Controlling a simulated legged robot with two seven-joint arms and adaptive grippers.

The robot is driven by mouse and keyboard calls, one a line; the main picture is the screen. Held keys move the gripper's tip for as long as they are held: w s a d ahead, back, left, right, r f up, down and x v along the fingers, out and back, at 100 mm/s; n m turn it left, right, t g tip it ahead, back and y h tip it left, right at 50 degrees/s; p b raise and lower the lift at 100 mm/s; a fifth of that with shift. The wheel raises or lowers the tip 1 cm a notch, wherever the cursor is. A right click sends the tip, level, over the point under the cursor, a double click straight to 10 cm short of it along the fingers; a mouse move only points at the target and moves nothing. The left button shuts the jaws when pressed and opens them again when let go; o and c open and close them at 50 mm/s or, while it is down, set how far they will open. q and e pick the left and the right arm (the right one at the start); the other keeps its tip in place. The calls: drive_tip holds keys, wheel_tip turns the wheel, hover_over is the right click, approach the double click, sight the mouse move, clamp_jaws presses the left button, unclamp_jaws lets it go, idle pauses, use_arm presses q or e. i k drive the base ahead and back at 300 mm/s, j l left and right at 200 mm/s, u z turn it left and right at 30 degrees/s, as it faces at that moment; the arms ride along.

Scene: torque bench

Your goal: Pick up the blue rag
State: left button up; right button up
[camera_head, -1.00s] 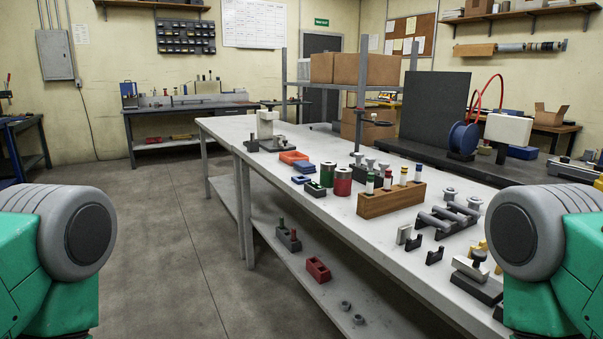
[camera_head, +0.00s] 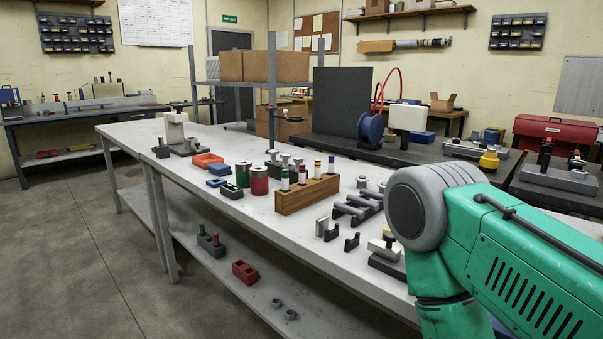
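Small blue pieces (camera_head: 218,170) lie on the long light-topped bench (camera_head: 262,205), just in front of the orange tray (camera_head: 207,160). They are too small to tell whether they are the blue rag. No other thing here is clearly a rag. My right arm shows at the lower right, in front of the bench's near end, but its gripper is out of view. My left arm and gripper are out of view.
Green and red cylinders (camera_head: 259,181) and a wooden block with several bottles (camera_head: 307,193) stand on the bench. Metal fixtures (camera_head: 357,207) sit nearer. The lower shelf holds a red block (camera_head: 245,271). Floor (camera_head: 80,240) at the left is clear.

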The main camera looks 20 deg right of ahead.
sight(220, 170)
drive_tip(key=i+j+z, duration=0.1)
drive_tip(key=z, duration=1.15)
drive_tip(key=i+j+z, duration=0.15)
drive_tip(key=j+z, duration=0.25)
drive_tip(key=j, duration=0.2)
drive_tip(key=j+z, duration=0.4)
drive_tip(key=j, duration=0.25)
drive_tip(key=j+z, duration=0.4)
drive_tip(key=j, duration=0.25)
drive_tip(key=k+j+z, duration=0.15)
drive_tip(key=j+z, duration=0.25)
drive_tip(key=j, duration=0.2)
